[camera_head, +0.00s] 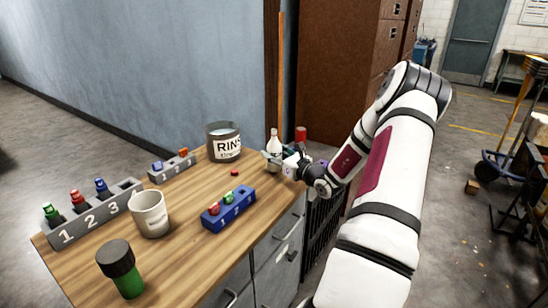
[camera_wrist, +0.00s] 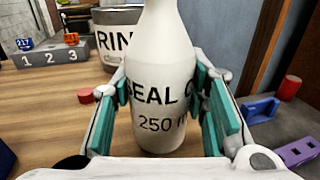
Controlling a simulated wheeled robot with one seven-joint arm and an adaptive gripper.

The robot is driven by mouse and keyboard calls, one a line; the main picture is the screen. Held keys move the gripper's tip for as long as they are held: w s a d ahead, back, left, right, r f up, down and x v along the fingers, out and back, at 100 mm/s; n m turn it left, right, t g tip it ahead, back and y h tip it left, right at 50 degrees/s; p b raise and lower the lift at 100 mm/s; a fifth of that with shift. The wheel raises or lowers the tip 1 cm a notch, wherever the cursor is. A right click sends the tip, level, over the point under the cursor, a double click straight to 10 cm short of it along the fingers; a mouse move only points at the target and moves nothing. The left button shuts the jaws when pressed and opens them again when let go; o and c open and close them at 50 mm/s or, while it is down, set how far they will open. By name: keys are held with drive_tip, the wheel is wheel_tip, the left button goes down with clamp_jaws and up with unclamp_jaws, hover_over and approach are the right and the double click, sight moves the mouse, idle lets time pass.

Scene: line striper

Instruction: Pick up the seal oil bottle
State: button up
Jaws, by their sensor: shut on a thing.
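The seal oil bottle is white with black lettering, partly reading "SEAL" and "250", and stands upright in the wrist view (camera_wrist: 160,60). In the head view the bottle (camera_head: 273,146) is at the table's right edge, beside the ringed tin. My gripper (camera_wrist: 162,100) has its teal finger pads on both sides of the bottle's body, shut on it. In the head view my gripper (camera_head: 273,158) reaches it from the right. The bottle's lower part is hidden by my gripper in the head view, and I cannot tell whether its base touches the table.
A grey tin labelled "RIN" (camera_head: 222,148) stands left of the bottle. A blue numbered block (camera_head: 229,215), a white mug (camera_head: 150,222), a green bottle with a black cap (camera_head: 128,285) and a grey numbered rack (camera_head: 95,222) are on the wooden table. A red cylinder (camera_head: 301,134) is behind my gripper.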

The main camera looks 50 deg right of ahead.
drive_tip(key=shift+s+d+r, duration=0.1)
drive_tip(key=shift+s+r, duration=0.1)
drive_tip(key=shift+r, duration=0.4)
drive_tip(key=shift+s+r, duration=0.2)
drive_tip(key=shift+r, duration=0.35)
drive_tip(key=s+r, duration=0.1)
drive_tip(key=s, duration=1.4)
drive_tip(key=shift+a+r+p, duration=0.15)
drive_tip(key=shift+a+p, duration=0.05)
drive_tip(key=shift+p, duration=0.2)
drive_tip(key=shift+s, duration=0.2)
